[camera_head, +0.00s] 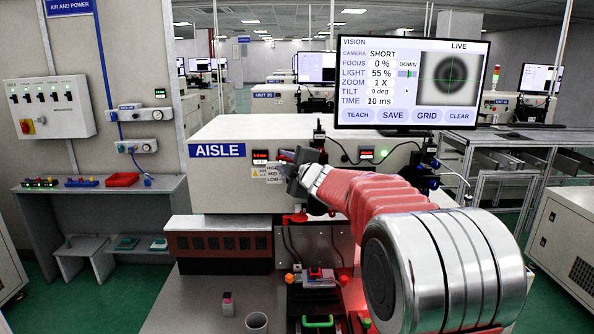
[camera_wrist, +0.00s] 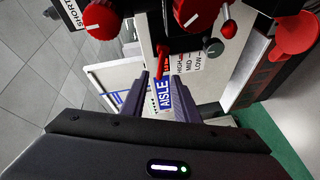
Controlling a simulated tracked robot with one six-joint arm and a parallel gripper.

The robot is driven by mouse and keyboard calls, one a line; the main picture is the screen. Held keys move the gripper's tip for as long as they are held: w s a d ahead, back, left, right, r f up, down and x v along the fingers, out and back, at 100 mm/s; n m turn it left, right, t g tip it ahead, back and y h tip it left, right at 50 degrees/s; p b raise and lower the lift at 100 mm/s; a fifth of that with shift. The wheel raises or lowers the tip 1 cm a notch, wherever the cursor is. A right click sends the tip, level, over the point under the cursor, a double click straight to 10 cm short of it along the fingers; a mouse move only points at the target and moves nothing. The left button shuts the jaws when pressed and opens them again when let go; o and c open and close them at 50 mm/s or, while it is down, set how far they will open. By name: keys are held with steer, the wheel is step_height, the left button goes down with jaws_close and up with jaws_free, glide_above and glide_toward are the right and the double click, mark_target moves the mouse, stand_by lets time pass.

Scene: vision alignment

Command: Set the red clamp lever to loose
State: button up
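My gripper (camera_wrist: 164,76) is open in the wrist view, its two dark fingers apart with the blue AISLE label seen between them. A narrow red lever (camera_wrist: 162,59) shows just beyond the fingertips, roughly in line with the gap; I cannot tell whether a finger touches it. Another small red lever with a round end (camera_wrist: 228,23) is at the upper right. I cannot tell for sure which is the clamp lever. In the head view, my gripper (camera_head: 291,160) is at the front of the AISLE cabinet, above a red part (camera_head: 296,217); the fingertips are partly hidden.
In the head view, the monitor (camera_head: 410,82) stands above the AISLE cabinet (camera_head: 222,180).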

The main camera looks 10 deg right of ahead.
steer(key=v, duration=0.8)
steer(key=shift+s, duration=0.4)
steer(key=s+d+f+m+g+h, duration=0.25)
steer(key=s+m, duration=0.25)
steer(key=s, duration=0.4)
steer(key=s+d+f+m+g+h, duration=0.1)
steer(key=s+d+m+g+h, duration=0.1)
steer(key=s+m+h, duration=0.5)
steer(key=s+a+f+m+g+y, duration=0.1)
steer(key=s+a+f+g+y, duration=0.1)
steer(key=s+f, duration=0.3)
steer(key=s+a+f+m+g+y, duration=0.1)
steer(key=s+f, duration=0.4)
steer(key=s, duration=0.9)
steer(key=s+a+f+m+g+y, duration=0.2)
steer(key=s+a+f+m+g, duration=0.1)
steer(key=s, duration=0.6)
steer(key=shift+s+a+f+y, duration=0.25)
steer(key=shift+a+f+y, duration=0.15)
steer(key=shift+f, duration=0.6)
